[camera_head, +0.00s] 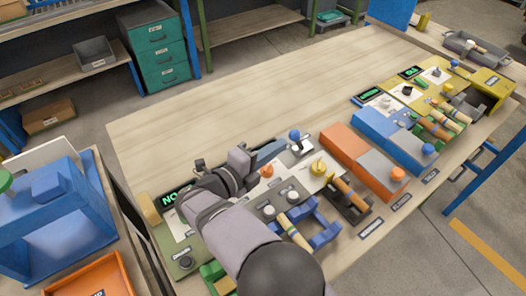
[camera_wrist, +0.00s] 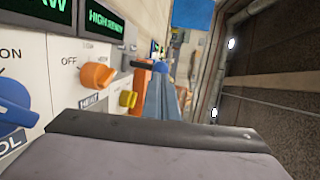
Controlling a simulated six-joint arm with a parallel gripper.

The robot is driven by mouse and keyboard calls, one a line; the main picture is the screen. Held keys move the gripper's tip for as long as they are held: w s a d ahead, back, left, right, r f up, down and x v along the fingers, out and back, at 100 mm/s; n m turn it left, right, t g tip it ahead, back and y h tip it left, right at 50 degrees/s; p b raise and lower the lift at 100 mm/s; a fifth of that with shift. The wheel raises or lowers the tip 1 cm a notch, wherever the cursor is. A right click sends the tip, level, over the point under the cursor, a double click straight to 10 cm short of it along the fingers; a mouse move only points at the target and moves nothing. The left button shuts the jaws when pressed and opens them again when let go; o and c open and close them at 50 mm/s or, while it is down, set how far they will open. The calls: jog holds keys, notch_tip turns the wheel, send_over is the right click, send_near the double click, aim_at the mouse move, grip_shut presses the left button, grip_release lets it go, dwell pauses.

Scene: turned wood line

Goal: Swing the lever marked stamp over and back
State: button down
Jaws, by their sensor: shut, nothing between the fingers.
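A small lever with a blue ball knob (camera_head: 294,135) stands on a grey plate at the back of the bench, right of my gripper. No stamp marking is readable, so I cannot confirm that this is the named lever. In the wrist view a dark bar (camera_wrist: 146,65) with a blue end sticks out beyond the panel's dials; it may be the same lever. My gripper (camera_head: 240,162) is shut and empty, above the left part of the controls and apart from the blue knob. Its dark end (camera_wrist: 155,130) fills the bottom of the wrist view.
An orange dial marked heat (camera_wrist: 97,76), a yellow knob (camera_wrist: 128,99) and a blue knob (camera_wrist: 14,103) line the panel beside my gripper. An orange block (camera_head: 355,157) and a blue block (camera_head: 388,135) stand farther right. The bench top (camera_head: 220,110) behind is clear.

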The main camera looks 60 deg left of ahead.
aim_at(295, 133)
jog(key=shift+p+x, duration=0.3)
jog(key=shift+x, duration=0.95)
jog(key=shift+r, duration=0.1)
jog(key=shift+w+r+g+p, duration=0.75)
jog(key=shift+r+g+p, duration=0.1)
jog(key=shift+p, duration=0.35)
jog(key=w+r+g+p, duration=0.1)
jog(key=w+g+p, duration=0.4)
jog(key=p, duration=0.7)
jog(key=shift+w+r+m+g+h, duration=0.3)
jog(key=shift+w+r+m+g, duration=0.1)
jog(key=shift+w, duration=0.5)
jog(key=shift+r, duration=0.15)
jog(key=shift+r+p, duration=0.65)
jog(key=shift+p, duration=0.2)
